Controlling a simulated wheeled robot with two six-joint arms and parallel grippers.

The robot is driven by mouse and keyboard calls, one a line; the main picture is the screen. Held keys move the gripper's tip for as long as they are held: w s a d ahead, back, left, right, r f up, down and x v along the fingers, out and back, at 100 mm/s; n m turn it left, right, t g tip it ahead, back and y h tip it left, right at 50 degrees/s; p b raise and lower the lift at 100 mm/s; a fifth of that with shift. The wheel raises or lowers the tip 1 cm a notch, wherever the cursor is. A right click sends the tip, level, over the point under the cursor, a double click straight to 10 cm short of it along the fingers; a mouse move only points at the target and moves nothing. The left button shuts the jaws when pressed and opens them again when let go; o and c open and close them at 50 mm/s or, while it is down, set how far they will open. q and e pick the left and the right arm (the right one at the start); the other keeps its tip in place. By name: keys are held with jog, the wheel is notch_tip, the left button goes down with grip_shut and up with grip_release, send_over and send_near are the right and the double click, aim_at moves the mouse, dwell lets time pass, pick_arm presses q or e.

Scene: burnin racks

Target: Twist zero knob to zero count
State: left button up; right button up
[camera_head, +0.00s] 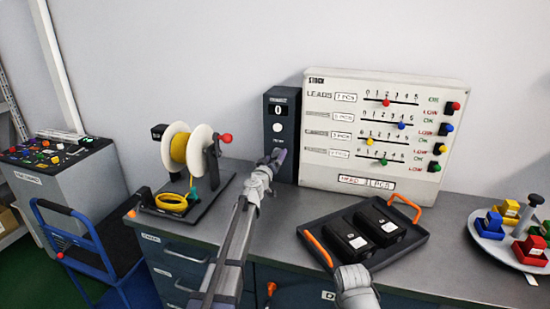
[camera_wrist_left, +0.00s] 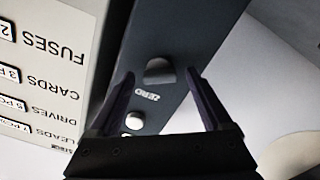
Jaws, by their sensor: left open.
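The dark counter unit (camera_head: 284,105) stands upright on the bench against the stock board. Its small display (camera_head: 281,110) appears to read 0, and a white round button (camera_head: 277,127) is below it. The zero knob (camera_wrist_left: 158,70) is a grey dome beside the ZERO label in the left wrist view; in the head view my gripper hides it. My left gripper (camera_head: 272,160) is at the lower front of the unit. In the left wrist view my left gripper (camera_wrist_left: 160,82) is open, its fingertips on either side of the knob, with gaps visible. My right gripper is out of view.
The stock board (camera_head: 375,130) with sliders stands right of the unit. A wire spool (camera_head: 190,150) is at left. A black tray (camera_head: 410,258) with two drives is in front right, and a round tray (camera_head: 508,258) is at far right.

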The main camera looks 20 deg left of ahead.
pick_arm(q)
jog(key=shift+w, duration=0.3)
jog(key=shift+s, duration=0.1)
jog(key=shift+c, duration=0.4)
grip_shut()
jog(key=n, duration=0.5)
jog(key=shift+n, duration=0.4)
jog(key=n, duration=0.5)
jog(key=shift+n, duration=0.7)
